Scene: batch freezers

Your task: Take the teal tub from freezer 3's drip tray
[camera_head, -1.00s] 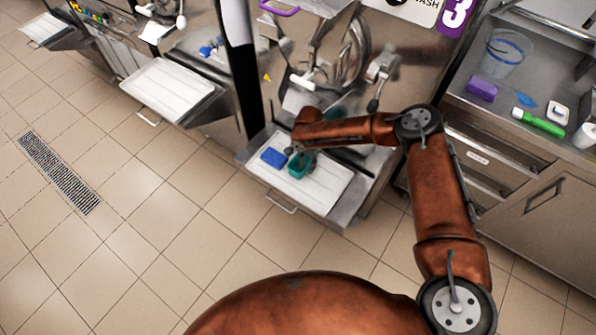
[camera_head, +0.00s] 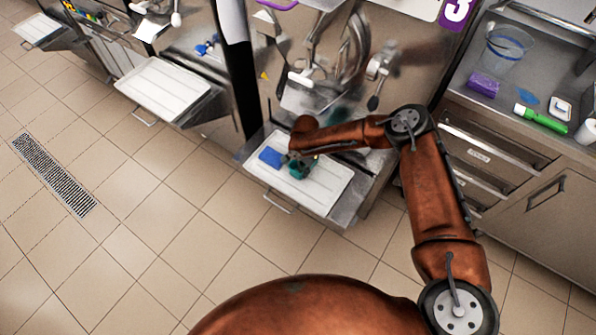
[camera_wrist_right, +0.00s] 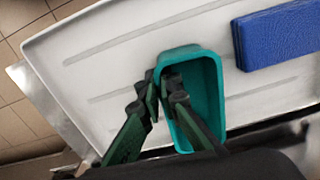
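The teal tub (camera_head: 299,172) sits on the white drip tray (camera_head: 322,195) of the freezer marked 3 (camera_head: 457,10). In the right wrist view the tub (camera_wrist_right: 206,80) is open-topped and looks empty. My right gripper (camera_wrist_right: 161,82) straddles the tub's left wall, one finger outside and one inside. The fingers are close together with the wall between them and look shut on it. In the head view my right gripper (camera_head: 296,160) is over the tub and partly hides it. My left gripper is not in view.
A blue block-like item (camera_head: 270,157) lies on the same tray, beside the tub; it also shows in the wrist view (camera_wrist_right: 278,37). The tray's right part is clear. A counter at right holds a clear container (camera_head: 505,48), a purple block (camera_head: 483,83) and a green tube (camera_head: 541,118).

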